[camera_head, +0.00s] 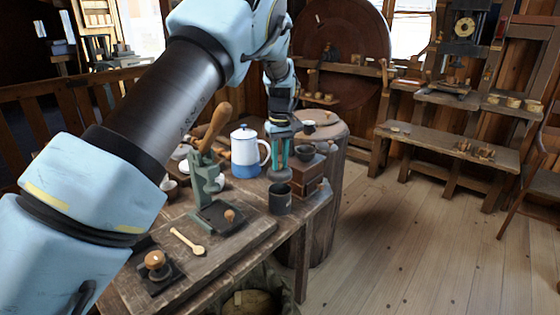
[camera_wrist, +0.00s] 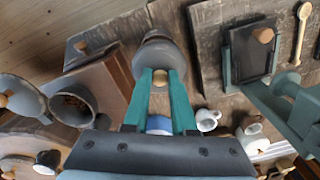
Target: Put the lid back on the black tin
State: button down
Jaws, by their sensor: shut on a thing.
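My gripper (camera_head: 281,165) has its teal fingers shut on the wooden knob of a dark grey round lid (camera_head: 280,175). The lid hangs roughly level, just above the mouth of the black tin (camera_head: 280,200). The tin stands upright on the table near its right edge. In the wrist view the fingers (camera_wrist: 161,85) grip the knob, and the lid (camera_wrist: 158,58) covers most of what lies below it. I cannot tell exactly how well the lid lines up with the tin.
A wooden box (camera_head: 307,172) with a dark bowl stands close right of the tin. A white and blue pot (camera_head: 245,152) stands behind left. A green lever press (camera_head: 205,178) and wooden spoon (camera_head: 187,241) are further left. Open floor lies right of the table.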

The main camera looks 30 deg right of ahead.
notch_tip(320, 180, down, 4)
jog(key=shift+r+b, duration=0.25)
jog(key=shift+b, duration=1)
jog(key=shift+f, duration=0.95)
jog(key=shift+f+p, duration=0.15)
jog(key=shift+p, duration=0.3)
dwell(1.1)
jog(key=shift+c, duration=0.9)
grip_release()
